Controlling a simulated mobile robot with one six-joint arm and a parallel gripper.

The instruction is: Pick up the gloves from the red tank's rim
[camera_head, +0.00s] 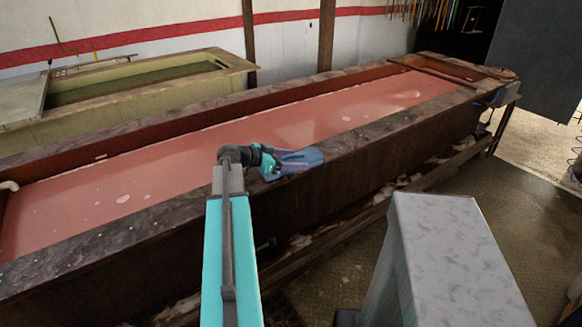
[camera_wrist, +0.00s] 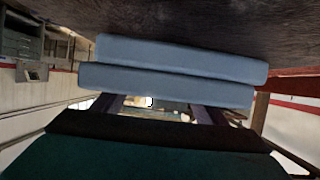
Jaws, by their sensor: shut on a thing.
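The blue gloves (camera_head: 300,160) lie at the near rim of the long red tank (camera_head: 400,122). In the wrist view the gloves (camera_wrist: 175,62) show as two blue-grey layers, one over the other, across the upper middle. My gripper (camera_head: 272,162) is at the left end of the gloves, by the near rim, and is shut on them. In the wrist view its dark fingers (camera_wrist: 160,105) reach up to the gloves' edge. The fingertips and the exact grip are hidden by the gloves. I cannot tell whether the gloves still touch the rim.
Reddish liquid (camera_head: 300,124) fills the tank. A greenish tank (camera_head: 130,100) stands behind at the left. A grey marbled block (camera_head: 445,255) stands at the front right. A low beam (camera_head: 420,185) runs along the tank's near side. The floor at right (camera_head: 520,215) looks clear.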

